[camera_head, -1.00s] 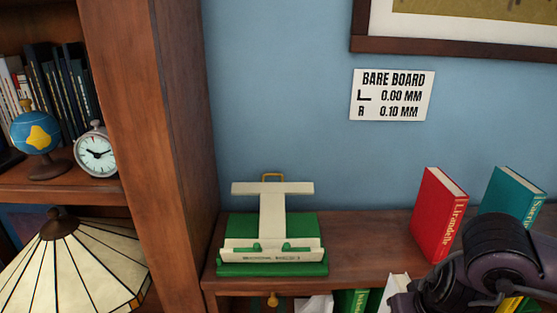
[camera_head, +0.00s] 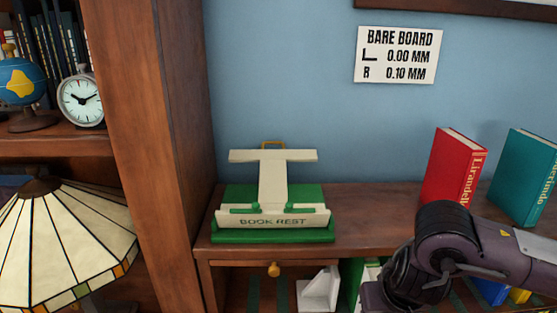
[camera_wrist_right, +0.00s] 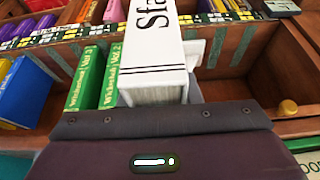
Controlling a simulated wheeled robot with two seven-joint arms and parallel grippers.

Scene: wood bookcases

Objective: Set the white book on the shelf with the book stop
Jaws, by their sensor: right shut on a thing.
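The white book (camera_wrist_right: 155,45), with large black lettering on its spine, is in my right gripper (camera_wrist_right: 155,106) in the right wrist view. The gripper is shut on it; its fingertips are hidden. Green books (camera_wrist_right: 90,78) stand to the left of the white book. The white book stop (camera_head: 320,289) is in the lower shelf in the head view, below the board; it also shows partly behind the white book in the wrist view (camera_wrist_right: 195,48). In the head view my right arm reaches down in front of the shelf, with its gripper out of sight. My left gripper is not in view.
A green and white book rest (camera_head: 272,222) stands on the upper board (camera_head: 365,225), left of a red book (camera_head: 452,170) and a teal book (camera_head: 523,178). A small knob (camera_head: 273,269) is under the board. The lower shelf has bare space left of the book stop.

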